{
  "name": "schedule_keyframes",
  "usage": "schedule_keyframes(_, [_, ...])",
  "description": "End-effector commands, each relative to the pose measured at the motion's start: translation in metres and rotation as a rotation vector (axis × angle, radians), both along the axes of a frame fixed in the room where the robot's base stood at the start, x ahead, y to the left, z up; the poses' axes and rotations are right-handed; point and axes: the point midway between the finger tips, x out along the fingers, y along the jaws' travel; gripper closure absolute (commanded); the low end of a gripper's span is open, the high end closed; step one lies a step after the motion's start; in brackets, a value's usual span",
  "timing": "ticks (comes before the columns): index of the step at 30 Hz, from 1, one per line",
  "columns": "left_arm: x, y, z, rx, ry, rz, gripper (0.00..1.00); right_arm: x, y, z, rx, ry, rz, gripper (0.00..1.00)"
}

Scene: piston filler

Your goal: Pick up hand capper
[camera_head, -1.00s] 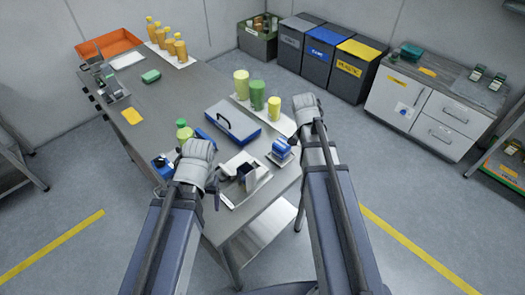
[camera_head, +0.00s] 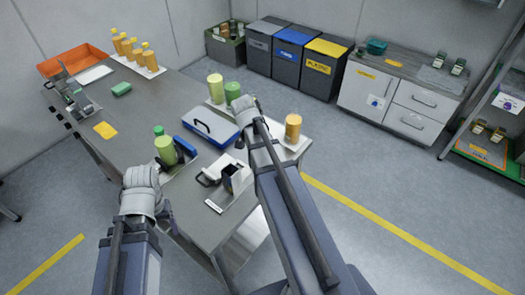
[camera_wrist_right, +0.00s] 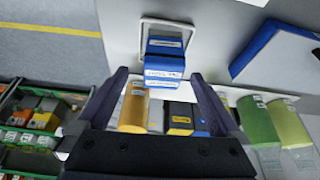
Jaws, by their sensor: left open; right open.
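The likely hand capper (camera_wrist_right: 165,62) is a small blue block with a pale label, seen in the right wrist view on a white square pad (camera_wrist_right: 186,28). It lies between and just beyond the two dark fingertips of my right gripper (camera_wrist_right: 160,76), which is open and shows nothing held. In the head view my right gripper (camera_head: 248,112) is over the table's right end, and my right arm seems to hide the capper. My left gripper (camera_head: 141,185) is open at the table's near left edge; its fingertips are mostly hidden.
On the grey table (camera_head: 150,105) stand a blue-and-white case (camera_head: 209,128), green bottles (camera_head: 165,150), a yellow container (camera_head: 292,127) and a white device (camera_head: 230,180). An orange tray (camera_head: 72,60) is at the far end. Bins (camera_head: 290,52) stand behind.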

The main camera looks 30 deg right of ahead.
Motion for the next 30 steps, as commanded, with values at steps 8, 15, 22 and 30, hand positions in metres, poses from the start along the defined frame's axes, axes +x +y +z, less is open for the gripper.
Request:
schedule_keyframes(8, [0.000, 0.000, -0.010, 0.000, 0.000, 0.000, 0.24, 0.003, -0.003, -0.010, 0.000, 0.000, 0.000, 0.00])
schedule_keyframes(15, [0.000, 0.000, -0.039, 0.000, 0.000, 0.000, 0.24, 0.013, -0.012, -0.039, 0.000, 0.000, -0.001, 0.00])
schedule_keyframes(22, [0.000, 0.000, -0.048, 0.000, 0.000, 0.000, 0.24, 0.014, -0.017, -0.048, 0.000, 0.000, -0.001, 0.00])
schedule_keyframes(30, [0.000, 0.000, -0.047, 0.000, 0.000, 0.000, 0.24, 0.014, -0.017, -0.047, 0.000, 0.000, 0.000, 0.12])
